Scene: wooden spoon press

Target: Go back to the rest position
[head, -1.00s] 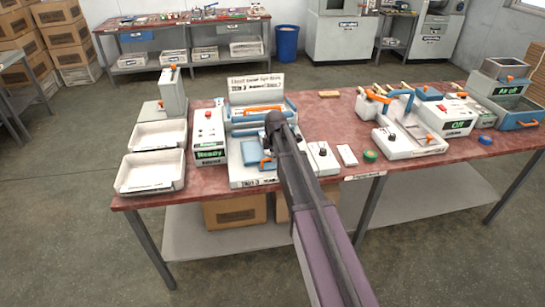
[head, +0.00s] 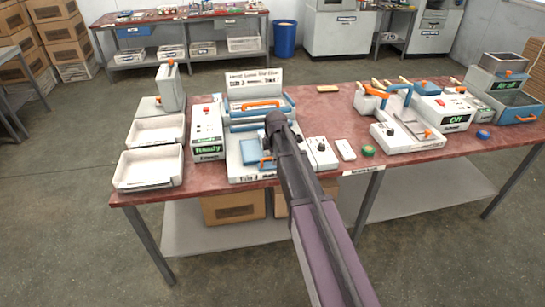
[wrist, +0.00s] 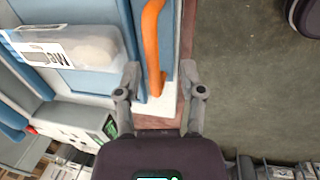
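The white and blue press (head: 241,178) stands on the red table, left of its middle. It has an orange bar (head: 262,107) at the back and a small orange handle (head: 267,162) at the front. My arm reaches over its right side, and my gripper's fingers are hidden in the head view. In the wrist view my gripper (wrist: 161,74) is open, with its two fingers apart. An orange handle (wrist: 152,45) shows between and beyond them; I cannot tell how near it is. A clear-covered pale rounded piece with a label (wrist: 85,46) lies on blue.
A grey box reading "Ready" (head: 207,131) and two white trays (head: 150,168) stand left of the press. A small knob box (head: 321,153) is close right of my arm. Another machine (head: 408,138) stands farther right. Open floor (head: 420,245) lies in front of the table.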

